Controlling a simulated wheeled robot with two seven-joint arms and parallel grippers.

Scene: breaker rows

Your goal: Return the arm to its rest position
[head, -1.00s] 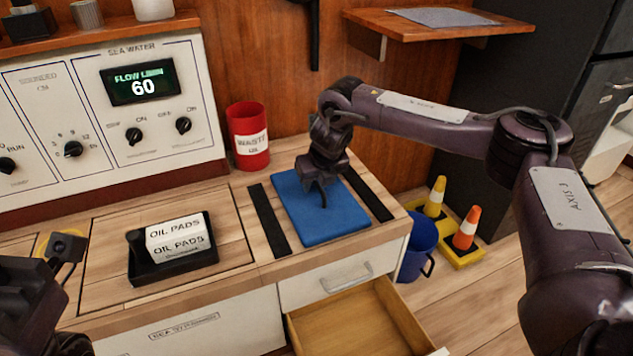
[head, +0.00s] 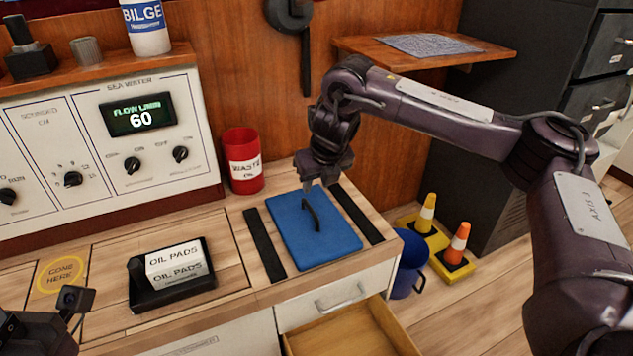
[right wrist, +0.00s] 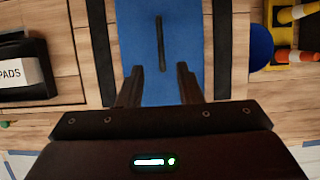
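My right gripper (head: 322,180) hangs above the near-back part of a blue mat (head: 335,243) on the counter. In the right wrist view its two fingers (right wrist: 160,88) stand apart with nothing between them. A thin black handle-like bar (head: 312,214) lies on the mat just below the fingertips; it also shows in the right wrist view (right wrist: 160,42), beyond the fingers.
An open drawer (head: 360,335) sticks out below. A blue bucket (head: 408,265) and cones (head: 457,245) stand on the floor at right. A shelf (head: 480,52) juts out behind.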

